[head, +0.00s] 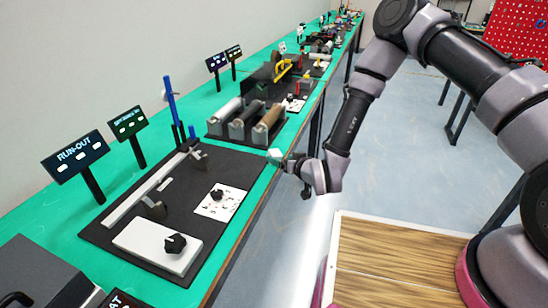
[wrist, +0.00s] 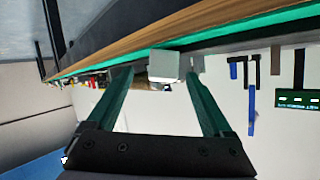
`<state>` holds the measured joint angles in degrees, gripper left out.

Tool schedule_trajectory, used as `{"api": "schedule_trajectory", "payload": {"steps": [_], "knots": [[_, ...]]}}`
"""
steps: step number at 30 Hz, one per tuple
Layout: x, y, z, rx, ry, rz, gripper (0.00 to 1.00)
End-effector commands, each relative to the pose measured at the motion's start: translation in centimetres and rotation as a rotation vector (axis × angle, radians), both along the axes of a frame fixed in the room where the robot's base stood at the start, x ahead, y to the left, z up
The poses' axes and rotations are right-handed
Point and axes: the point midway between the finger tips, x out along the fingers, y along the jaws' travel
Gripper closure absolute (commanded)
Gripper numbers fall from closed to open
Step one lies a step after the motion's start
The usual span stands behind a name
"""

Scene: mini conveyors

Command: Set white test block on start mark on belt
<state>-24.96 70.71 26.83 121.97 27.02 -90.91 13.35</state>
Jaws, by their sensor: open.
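The white test block (wrist: 165,66) shows as a small pale cube in the wrist view, between or just beyond my fingertips. In the head view a small pale block (head: 275,154) sits at the front edge of the green table, right at the tip of my gripper (head: 287,161). My gripper also shows in the wrist view (wrist: 158,75), with its two green fingers spread on either side of the block and gaps visible. I cannot tell whether a finger touches it. I cannot clearly make out the belt or a start mark.
A black board (head: 190,180) with a white plate, a dark knob and a rail lies at the near left. A roller unit (head: 245,122) stands just behind the block. Signs on posts, including RUN-OUT (head: 75,155), line the back. Open floor lies to the right.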

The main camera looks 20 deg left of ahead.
Motion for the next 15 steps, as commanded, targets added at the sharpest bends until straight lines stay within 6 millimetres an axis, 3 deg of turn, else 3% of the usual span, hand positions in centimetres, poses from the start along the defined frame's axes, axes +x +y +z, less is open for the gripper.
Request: {"api": "schedule_trajectory", "payload": {"steps": [6,15], "knots": [[1.9,2.5,-0.8,0.001,-0.003,0.000,0.15],[3.0,3.6,-1.5,-0.001,-0.001,0.000,0.15]]}}
